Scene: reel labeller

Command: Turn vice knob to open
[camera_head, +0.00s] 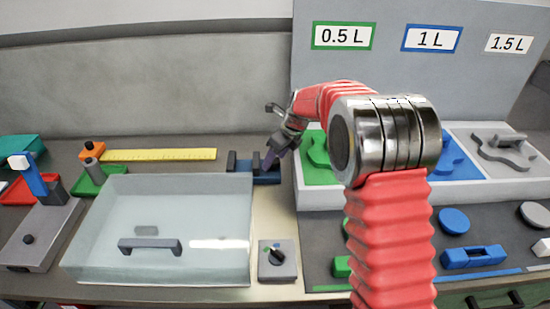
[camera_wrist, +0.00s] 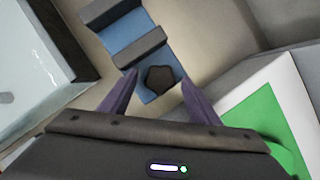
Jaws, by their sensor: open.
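The vice (camera_head: 240,163) is a small blue block with dark grey jaws at the back of the bench, right of the clear box. It also shows in the wrist view (camera_wrist: 125,38), with a gap between its two jaws. Its dark, lobed knob (camera_wrist: 160,80) is at the end nearest my gripper. My gripper (camera_wrist: 158,77) is open, with one purple finger on each side of the knob in the picture. I cannot tell whether the fingers touch it.
A clear box (camera_head: 160,215) with a grey handle stands left of the vice. A white-edged tray (camera_head: 320,199) with green, blue and grey sections is close on the right. A grey dial unit (camera_head: 277,271) sits in front. A yellow ruler (camera_head: 158,155) lies behind the box.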

